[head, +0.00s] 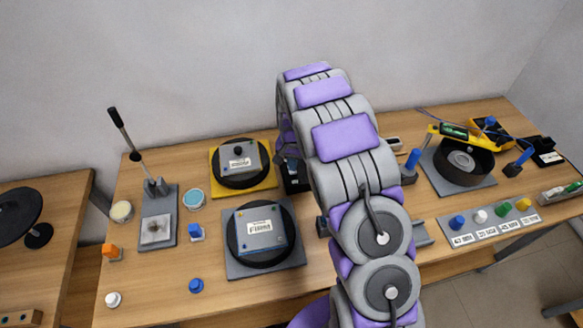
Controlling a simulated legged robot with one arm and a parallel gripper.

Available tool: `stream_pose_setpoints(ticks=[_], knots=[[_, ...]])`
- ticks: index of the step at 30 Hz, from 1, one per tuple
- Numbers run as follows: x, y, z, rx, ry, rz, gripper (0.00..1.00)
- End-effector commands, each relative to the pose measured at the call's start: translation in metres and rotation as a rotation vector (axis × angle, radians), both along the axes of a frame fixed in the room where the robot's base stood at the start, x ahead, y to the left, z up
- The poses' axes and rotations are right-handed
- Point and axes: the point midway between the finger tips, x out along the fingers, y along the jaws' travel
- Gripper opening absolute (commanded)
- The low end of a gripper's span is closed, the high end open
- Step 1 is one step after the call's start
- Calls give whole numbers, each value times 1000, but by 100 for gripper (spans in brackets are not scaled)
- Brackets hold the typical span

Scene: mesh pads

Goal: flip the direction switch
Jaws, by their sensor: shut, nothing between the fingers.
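No part in the head view can be told for certain as the direction switch. A blue lever on a dark base (411,161) stands close to the right of my arm. Another blue lever on a black base (519,161) is at the far right. An orange block-like knob on a grey base (110,251) and a blue one on a pale base (196,232) are on the left. My grey and purple arm rises from the bottom middle and bends down at the back. My gripper is hidden behind it, and so is part of the bench.
The wooden bench (150,275) carries a square plate with a black disc (300,262), a yellow plate (217,183), and a tall black-handled lever (117,118). A panel of coloured knobs (461,240) and a black drum (462,160) stand right.

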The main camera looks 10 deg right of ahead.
Motion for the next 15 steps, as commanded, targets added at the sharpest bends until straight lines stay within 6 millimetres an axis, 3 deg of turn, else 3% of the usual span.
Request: stream_pose_setpoints(ticks=[15], knots=[[0, 0, -7, 0, 0, 0, 0]])
